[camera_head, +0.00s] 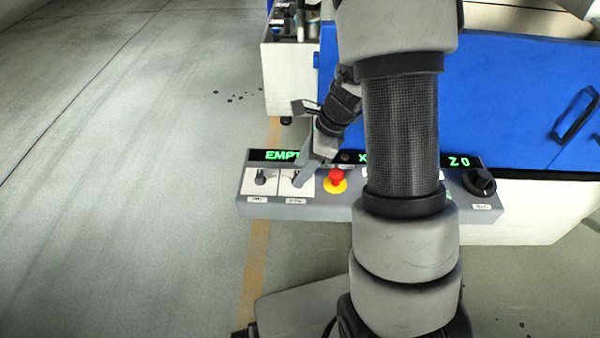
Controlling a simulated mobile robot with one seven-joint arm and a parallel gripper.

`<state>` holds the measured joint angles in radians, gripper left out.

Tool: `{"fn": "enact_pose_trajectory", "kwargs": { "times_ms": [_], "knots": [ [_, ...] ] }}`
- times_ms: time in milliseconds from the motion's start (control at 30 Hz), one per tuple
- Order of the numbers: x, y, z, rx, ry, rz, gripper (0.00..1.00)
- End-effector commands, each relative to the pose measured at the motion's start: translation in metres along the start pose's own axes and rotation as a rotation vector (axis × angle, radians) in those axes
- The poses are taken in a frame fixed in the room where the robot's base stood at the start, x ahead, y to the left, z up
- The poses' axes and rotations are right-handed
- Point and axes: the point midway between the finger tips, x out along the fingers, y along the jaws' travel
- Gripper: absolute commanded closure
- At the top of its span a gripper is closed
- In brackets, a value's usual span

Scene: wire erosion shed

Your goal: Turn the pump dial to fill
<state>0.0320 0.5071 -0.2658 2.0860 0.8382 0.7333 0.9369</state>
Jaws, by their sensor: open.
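The grey control panel (325,212) runs across the front of the blue machine. At its left end, a small dark dial (261,177) sits on a white plate with a label below. A second white plate (292,189) is beside it on the right; its dial is mostly hidden by my gripper. The labels are too small to read, so I cannot tell which dial is the pump's. A green display (278,155) above them reads "EMPT", the rest covered. My gripper (301,178) is open, pointing down at the second plate; contact with its dial is unclear.
A red button (336,176) on a yellow disc is just right of my gripper. A black knob (479,182) is at the panel's right end. My arm covers the panel's middle. The blue machine body (505,95) rises behind; the floor (120,190) at left is clear.

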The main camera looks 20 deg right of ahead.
Motion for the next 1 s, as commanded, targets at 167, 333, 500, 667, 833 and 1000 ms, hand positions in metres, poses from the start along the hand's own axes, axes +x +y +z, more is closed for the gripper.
{"fn": "enact_pose_trajectory", "kwargs": {
  "times_ms": [167, 333, 500, 667, 833, 1000],
  "knots": [
    [0.0129, 0.0002, 0.0001, -0.001, 0.000, 0.000, 0.53],
    [0.0141, 0.0001, 0.0003, 0.000, 0.000, 0.000, 0.53],
    [0.0139, 0.0001, 0.0003, -0.001, 0.000, 0.000, 0.62],
    [0.0137, 0.0001, 0.0002, -0.001, 0.000, 0.000, 0.89],
    [0.0135, -0.0001, 0.0002, -0.004, 0.000, 0.001, 0.94],
    [0.0130, -0.0006, -0.0001, -0.034, 0.001, 0.013, 0.94]
  ]
}}
